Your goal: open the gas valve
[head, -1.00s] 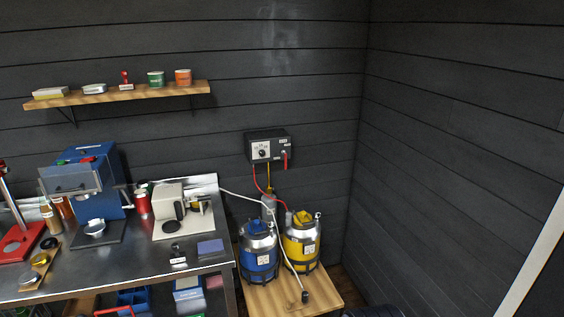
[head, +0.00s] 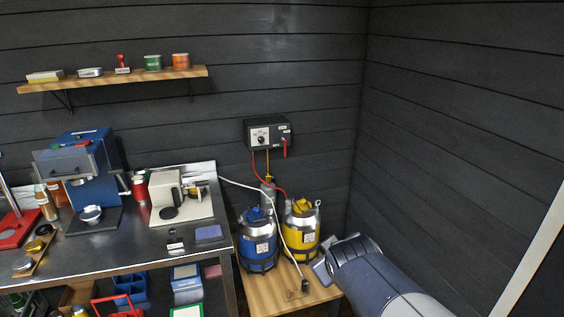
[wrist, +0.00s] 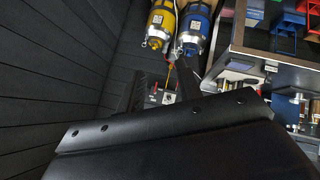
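A dark control box (head: 268,135) hangs on the back wall, with a round dial (head: 262,140) on a pale plate and a red lever (head: 284,147) at its right, pointing down. I cannot read which one is labelled as the gas valve. A red hose and a yellow pipe run down from the box. In the wrist view, which is upside down, part of the box (wrist: 168,98) shows between the fingers. My gripper (wrist: 160,74) has its two dark fingers apart and holds nothing visible. In the head view my arm reaches in at lower right, below the box and apart from it.
A blue keg (head: 258,240) and a yellow keg (head: 301,232) stand on a wooden stand (head: 270,293) below the box. A steel bench (head: 130,250) with appliances is at left. A wooden shelf (head: 130,80) hangs above it. The right wall is bare.

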